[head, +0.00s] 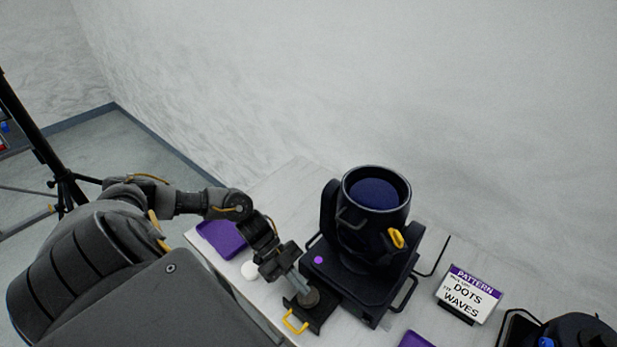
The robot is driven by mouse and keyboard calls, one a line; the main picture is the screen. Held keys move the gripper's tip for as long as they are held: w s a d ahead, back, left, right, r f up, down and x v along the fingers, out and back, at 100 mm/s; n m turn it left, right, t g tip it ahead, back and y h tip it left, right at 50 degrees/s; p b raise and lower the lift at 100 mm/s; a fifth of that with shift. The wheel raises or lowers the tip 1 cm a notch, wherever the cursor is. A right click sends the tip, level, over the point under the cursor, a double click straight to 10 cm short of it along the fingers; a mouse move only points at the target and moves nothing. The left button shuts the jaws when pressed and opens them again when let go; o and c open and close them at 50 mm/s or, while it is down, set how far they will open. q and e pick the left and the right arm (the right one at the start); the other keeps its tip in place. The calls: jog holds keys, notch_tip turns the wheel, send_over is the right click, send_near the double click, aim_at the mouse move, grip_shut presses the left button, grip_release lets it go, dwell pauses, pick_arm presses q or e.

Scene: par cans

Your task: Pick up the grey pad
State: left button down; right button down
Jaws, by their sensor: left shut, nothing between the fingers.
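A small round grey piece (311,298), which looks like the grey pad, sits at the dark plate with a yellow handle (294,321) in front of the par can. My left gripper (301,287) points down and right with its fingertips at the grey piece, partly covering it. I cannot tell whether they touch. The left gripper is shut with nothing between its fingers. The black par can (345,228) with a dark blue lens and a yellow latch stands on its base just right of the gripper. My right gripper is not in view.
A pattern sign (469,295), another purple piece (415,340) and a second black fixture (580,330) are at right. A tripod stands far left.

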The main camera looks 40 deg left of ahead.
pick_arm(q)
jog(key=shift+s+a+f, duration=0.2)
jog(key=shift+a+f, duration=0.15)
jog(key=shift+a, duration=0.3)
jog(key=shift+s+a+f, duration=0.2)
jog(key=shift+a+f, duration=0.1)
jog(key=shift+a, duration=0.65)
jog(key=shift+w+a+f, duration=0.1)
jog(key=shift+w+a, duration=0.15)
jog(key=shift+a, duration=0.05)
jog(key=shift+w+d, duration=0.1)
jog(key=shift+d, duration=0.05)
jog(key=shift+d+r, duration=0.35)
jog(key=shift+a, duration=0.2)
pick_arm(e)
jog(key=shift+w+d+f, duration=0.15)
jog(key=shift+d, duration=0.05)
pick_arm(q)
jog(key=shift+d, duration=0.15)
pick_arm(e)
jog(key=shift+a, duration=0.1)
